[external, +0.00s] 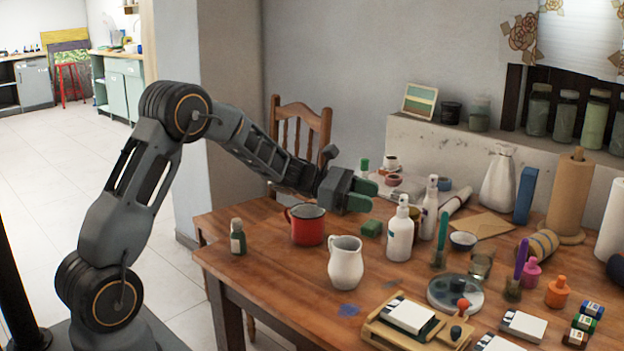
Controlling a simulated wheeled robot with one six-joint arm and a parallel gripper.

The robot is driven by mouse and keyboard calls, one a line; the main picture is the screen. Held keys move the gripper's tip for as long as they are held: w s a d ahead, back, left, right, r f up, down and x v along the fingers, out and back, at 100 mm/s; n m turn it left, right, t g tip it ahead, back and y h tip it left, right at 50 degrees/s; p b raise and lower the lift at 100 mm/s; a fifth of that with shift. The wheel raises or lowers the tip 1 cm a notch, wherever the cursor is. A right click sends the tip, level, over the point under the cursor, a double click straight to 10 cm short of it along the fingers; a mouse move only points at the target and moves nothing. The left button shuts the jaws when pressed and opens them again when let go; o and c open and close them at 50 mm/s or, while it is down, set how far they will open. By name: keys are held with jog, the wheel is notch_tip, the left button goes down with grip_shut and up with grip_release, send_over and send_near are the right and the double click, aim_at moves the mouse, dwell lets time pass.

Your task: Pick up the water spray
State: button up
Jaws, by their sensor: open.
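Two white bottles with narrow tops stand upright on the wooden table, right of my gripper. The nearer white bottle (400,235) has a small dark label mark. The farther white bottle (429,210) stands just behind it to the right. I cannot tell for sure which one is the water spray. My gripper (367,194) has green fingertips and hangs above the table, pointing right. It is open and empty, to the left of both bottles and apart from them, at about the height of their tops.
A brush in a holder (438,258) and a small bowl (463,241) are right of the bottles.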

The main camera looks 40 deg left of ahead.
aim_at(404, 195)
jog(key=w+d+n+t, duration=0.1)
jog(key=w, duration=0.1)
jog(key=w+d+f+n, duration=0.1)
jog(key=w+d, duration=0.1)
jog(key=w, duration=0.1)
jog(key=w+d+n+t, duration=0.1)
jog(key=w+d, duration=0.1)
jog(key=w, duration=0.1)
jog(key=shift+f+t, duration=0.15)
jog(key=shift+t, duration=0.15)
grip_shut()
dwell(0.3)
